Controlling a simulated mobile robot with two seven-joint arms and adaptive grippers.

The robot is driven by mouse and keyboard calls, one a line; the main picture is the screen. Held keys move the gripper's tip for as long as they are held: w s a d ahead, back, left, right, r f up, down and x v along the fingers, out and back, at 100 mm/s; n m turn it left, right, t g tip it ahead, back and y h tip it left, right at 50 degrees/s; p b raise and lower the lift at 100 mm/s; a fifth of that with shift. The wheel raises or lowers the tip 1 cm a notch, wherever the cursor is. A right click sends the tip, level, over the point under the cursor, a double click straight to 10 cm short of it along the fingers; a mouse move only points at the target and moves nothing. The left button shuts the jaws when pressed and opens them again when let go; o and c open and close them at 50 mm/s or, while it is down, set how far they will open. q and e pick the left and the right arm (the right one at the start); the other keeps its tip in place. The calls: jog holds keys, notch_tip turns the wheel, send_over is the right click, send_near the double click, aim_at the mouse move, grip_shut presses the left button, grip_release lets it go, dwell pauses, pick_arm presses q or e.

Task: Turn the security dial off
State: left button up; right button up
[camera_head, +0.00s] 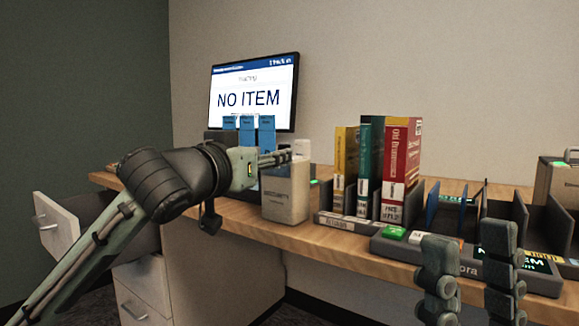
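A grey box (286,200) with lettering that seems to read "SECURITY" stands on the wooden desk, left of the books. I cannot make out its dial; my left gripper covers part of the box's top. My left gripper (284,157) reaches in from the left, level with the top of this box. Its fingers are seen nearly edge-on, so their opening and any contact are unclear. My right gripper (468,275) is at the lower right, in front of the dark control panel. Its two fingers point up and stand apart, with nothing between them.
A monitor (253,95) reading "NO ITEM" stands behind. Several upright books (401,160) and dark dividers (506,210) line the desk (240,212). The panel has a green button (394,232). An open drawer (54,225) juts out at left.

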pick_arm(q)
jog(key=b+x, duration=0.1)
jog(key=x, duration=0.6)
jog(key=shift+w+d+r, duration=0.15)
jog(key=shift+w+d, duration=0.05)
jog(key=shift+w, duration=0.15)
grip_shut()
